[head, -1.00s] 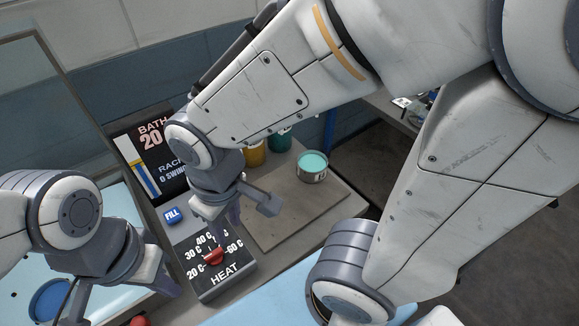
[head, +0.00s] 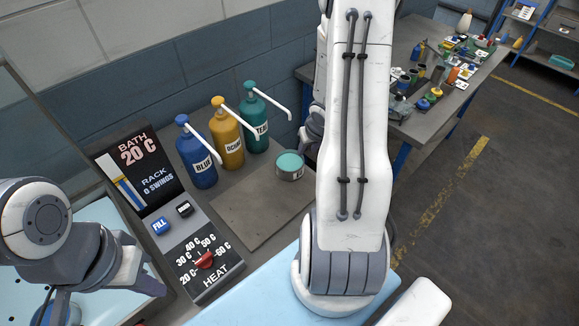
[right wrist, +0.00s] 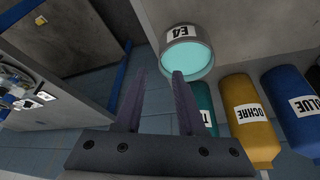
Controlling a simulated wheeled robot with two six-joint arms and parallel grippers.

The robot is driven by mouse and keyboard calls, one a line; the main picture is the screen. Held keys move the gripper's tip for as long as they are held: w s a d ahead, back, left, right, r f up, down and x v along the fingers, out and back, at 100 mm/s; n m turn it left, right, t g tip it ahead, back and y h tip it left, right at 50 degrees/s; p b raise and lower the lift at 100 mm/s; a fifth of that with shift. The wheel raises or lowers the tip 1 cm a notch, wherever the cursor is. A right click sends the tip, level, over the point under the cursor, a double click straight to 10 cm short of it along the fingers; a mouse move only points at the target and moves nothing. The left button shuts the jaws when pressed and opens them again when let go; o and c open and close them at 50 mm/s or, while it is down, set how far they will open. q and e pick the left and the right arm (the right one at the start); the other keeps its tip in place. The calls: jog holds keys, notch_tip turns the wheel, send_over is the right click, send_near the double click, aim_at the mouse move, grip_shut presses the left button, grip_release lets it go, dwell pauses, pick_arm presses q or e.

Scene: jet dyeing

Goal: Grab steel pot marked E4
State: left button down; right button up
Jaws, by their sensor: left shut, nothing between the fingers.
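The steel pot marked E4 (head: 290,172) stands upright on the grey board, with teal liquid inside. Its E4 label shows in the right wrist view, where the pot (right wrist: 185,52) lies just beyond the fingertips. My right gripper (right wrist: 160,80) is open and empty, with the pot ahead and slightly right of the gap. In the head view my right arm hides that gripper. My left gripper (head: 152,288) is shut and empty at the lower left, beside the heat panel and far from the pot.
Blue (head: 196,158), ochre (head: 226,133) and teal (head: 255,127) pump bottles stand behind the pot. The control panel (head: 205,262) with a red heat knob is at front left. A cluttered bench (head: 420,55) stands at the back right. The grey board (head: 245,213) is bare in front of the pot.

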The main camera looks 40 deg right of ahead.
aim_at(302, 159)
jog(key=b+x, duration=0.1)
jog(key=x, duration=0.2)
jog(key=shift+f, duration=0.2)
jog(key=b+x, duration=0.2)
jog(key=x, duration=0.3)
jog(key=shift+w+a+f, duration=0.1)
jog(key=shift+f, duration=0.35)
grip_shut()
jog(key=shift+r, duration=0.1)
dwell(0.6)
